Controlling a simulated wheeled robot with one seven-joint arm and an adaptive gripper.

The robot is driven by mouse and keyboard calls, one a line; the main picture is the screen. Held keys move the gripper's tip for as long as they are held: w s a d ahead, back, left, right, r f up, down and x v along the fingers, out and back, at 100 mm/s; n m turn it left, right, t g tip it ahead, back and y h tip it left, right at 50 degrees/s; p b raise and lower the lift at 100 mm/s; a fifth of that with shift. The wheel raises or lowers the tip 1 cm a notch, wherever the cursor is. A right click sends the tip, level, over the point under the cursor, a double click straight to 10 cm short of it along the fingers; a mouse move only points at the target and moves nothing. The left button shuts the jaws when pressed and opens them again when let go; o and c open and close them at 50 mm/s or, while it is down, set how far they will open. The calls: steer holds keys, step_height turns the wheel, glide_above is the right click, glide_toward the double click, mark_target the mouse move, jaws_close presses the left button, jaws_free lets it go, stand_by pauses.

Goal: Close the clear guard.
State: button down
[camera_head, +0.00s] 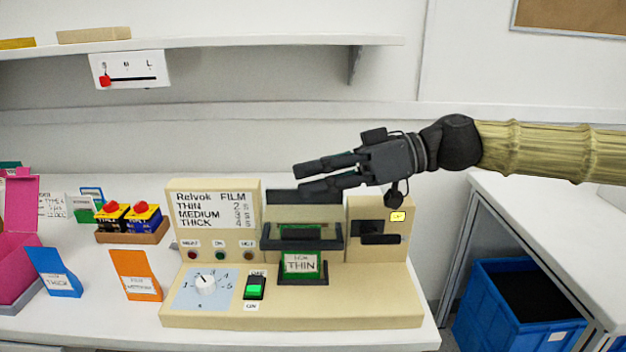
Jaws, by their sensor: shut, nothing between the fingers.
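A beige film machine (375,308) stands on the white table, with a white dial (205,284) and a green-lit switch (254,287) on its front. A dark-framed bay (329,237) in its middle holds a green card marked THIN (300,264). I cannot clearly make out the clear guard or its position; it seems to belong to this dark frame. My gripper (298,180) reaches in from the right, above and behind the bay as seen in the picture. Its fingers point left, shut and empty. Whether it touches the machine's dark upper part cannot be told.
Left of the machine stand an orange card (136,275), a blue card (54,271) and a tray (133,237) with red-topped items. A shelf (250,41) runs along the wall above. A blue bin (520,304) sits low at the right.

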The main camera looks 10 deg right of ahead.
mark_target(313, 231)
steer(key=shift+s+a+f+n+t+b, duration=0.1)
steer(key=shift+s+f+n+t+b, duration=0.1)
steer(key=shift+s+f+n+b, duration=0.45)
steer(key=shift+s+a+f+n+t+b, duration=0.1)
steer(key=shift+s+f+n+t+b, duration=0.25)
steer(key=shift+f+b, duration=0.45)
